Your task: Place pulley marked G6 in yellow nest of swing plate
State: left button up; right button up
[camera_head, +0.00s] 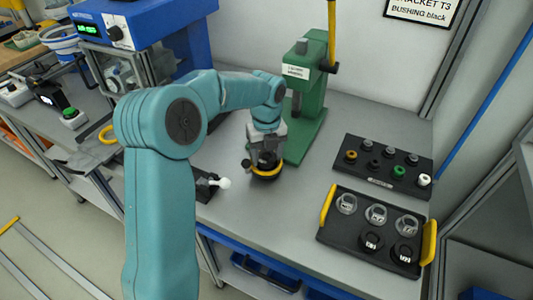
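My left gripper (266,160) points down at a round dark fixture with a yellow rim (266,177), in front of the green press. The fingertips are at or just above the rim; I cannot tell whether they hold a pulley. A black tray (333,238) with yellow handles at the right holds clear-grey round parts (376,213) in its back row and black round parts (371,241) in front. White marks show on them, too small to read, so I cannot pick out G6. I cannot tell for sure that the yellow-rimmed fixture is the swing plate's nest. My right gripper is not in view.
The green press (307,105) with a yellow lever stands behind the gripper. A black rack (380,182) of small coloured bushings lies behind the tray. A black clamp with a white knob (224,183) is left of the gripper. Bare bench lies between gripper and tray.

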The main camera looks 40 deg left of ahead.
aim_at(267, 158)
pick_arm(q)
jog(key=shift+r, duration=0.1)
notch_tip(267, 158, up, 12)
jog(key=p, duration=0.1)
jog(key=shift+p, duration=0.3)
dwell(0.5)
